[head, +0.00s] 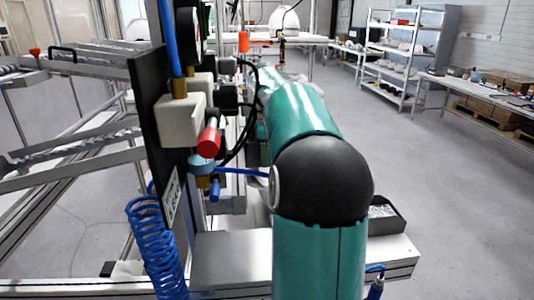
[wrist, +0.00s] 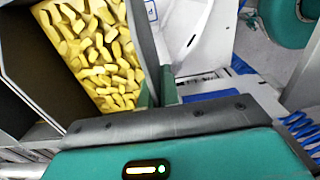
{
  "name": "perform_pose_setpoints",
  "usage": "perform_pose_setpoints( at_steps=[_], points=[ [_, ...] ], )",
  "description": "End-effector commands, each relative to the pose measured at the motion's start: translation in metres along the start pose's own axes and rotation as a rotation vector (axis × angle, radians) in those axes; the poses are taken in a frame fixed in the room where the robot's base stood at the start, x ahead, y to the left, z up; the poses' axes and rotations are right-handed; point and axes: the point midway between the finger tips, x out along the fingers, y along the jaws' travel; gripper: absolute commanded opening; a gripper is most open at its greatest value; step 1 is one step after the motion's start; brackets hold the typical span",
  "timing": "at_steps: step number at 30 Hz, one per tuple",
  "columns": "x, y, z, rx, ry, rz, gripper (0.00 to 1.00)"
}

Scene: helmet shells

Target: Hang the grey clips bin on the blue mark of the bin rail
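In the wrist view a dark grey bin (wrist: 22,62) fills the upper left, close to the camera, and holds many small yellow pieces (wrist: 98,50). My gripper (wrist: 158,88) has its two green fingers close together, with the bin's thin grey right wall between them, so it appears shut on that wall. The bin's far end is out of frame. A blue patch (wrist: 207,95) shows just right of the fingers on a pale surface; I cannot tell whether it is the rail's mark. In the head view my teal arm hides my gripper and the rail.
In the head view a dark bin (head: 384,216) with grey contents stands on a pale ledge right of my arm. A black upright panel with valves and a red knob (head: 208,142) stands close on the left, with a coiled blue hose (head: 153,240). Floor at right is clear.

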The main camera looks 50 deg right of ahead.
Motion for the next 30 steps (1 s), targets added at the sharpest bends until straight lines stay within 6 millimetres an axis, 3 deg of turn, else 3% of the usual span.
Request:
perform_pose_setpoints(
  at_steps=[20,30],
  points=[
    [-0.022,0.001,0.002,0.004,-0.002,-0.002,0.0],
    [-0.024,0.001,0.003,0.004,-0.002,-0.002,0.0]
  ],
)
